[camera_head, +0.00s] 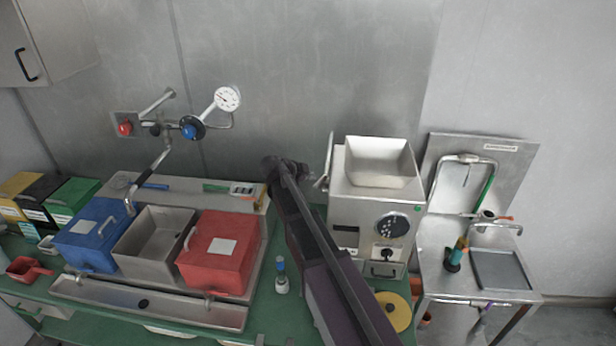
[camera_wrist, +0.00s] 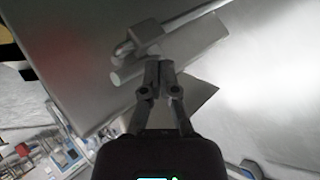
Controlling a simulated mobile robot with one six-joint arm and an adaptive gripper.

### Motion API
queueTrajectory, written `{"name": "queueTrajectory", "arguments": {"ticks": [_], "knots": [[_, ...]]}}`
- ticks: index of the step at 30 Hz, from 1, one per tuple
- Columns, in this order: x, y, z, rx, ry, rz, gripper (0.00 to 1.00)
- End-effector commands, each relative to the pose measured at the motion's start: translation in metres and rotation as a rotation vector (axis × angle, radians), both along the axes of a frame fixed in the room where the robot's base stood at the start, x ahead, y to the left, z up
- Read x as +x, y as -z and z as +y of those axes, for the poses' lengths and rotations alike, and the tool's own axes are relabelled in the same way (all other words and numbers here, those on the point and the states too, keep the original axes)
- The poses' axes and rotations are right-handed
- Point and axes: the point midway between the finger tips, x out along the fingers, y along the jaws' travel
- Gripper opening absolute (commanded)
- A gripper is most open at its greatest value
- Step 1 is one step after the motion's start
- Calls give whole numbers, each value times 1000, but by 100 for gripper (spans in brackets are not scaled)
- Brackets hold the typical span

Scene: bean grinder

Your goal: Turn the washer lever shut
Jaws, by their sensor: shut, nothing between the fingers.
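A metal lever (camera_head: 325,165) stands upright on the left side of the grey grinder (camera_head: 345,205) in the head view; I take it for the washer lever, though I cannot be sure. In the wrist view a grey bar with a block at its end (camera_wrist: 142,34) lies just ahead of the fingers. My gripper (camera_head: 302,168) is just left of the lever in the head view. In the wrist view my gripper (camera_wrist: 159,64) is shut and empty, its fingertips close to a short grey cylinder below the bar. I cannot tell whether they touch.
Blue (camera_head: 92,228) and red (camera_head: 215,252) boxes flank an open metal bin (camera_head: 157,240) at left. A small bottle (camera_head: 281,280) stands on the green counter left of my arm. A metal sink table (camera_head: 460,285) is at right. Wall pipes carry a gauge (camera_head: 228,98).

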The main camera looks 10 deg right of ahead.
Motion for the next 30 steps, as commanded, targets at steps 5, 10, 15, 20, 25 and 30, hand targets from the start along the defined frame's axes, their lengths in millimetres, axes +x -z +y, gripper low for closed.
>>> {"name": "queueTrajectory", "arguments": {"ticks": [5,10,15,20,25,30], "knots": [[-2,0,-1,0,0,0,0],[-8,0,-3,0,0,0,0],[-13,0,-5,0,0,0,0],[-15,0,-6,0,0,0,0],[-15,0,-7,0,0,0,0],[-15,0,-7,0,0,0,0]]}}
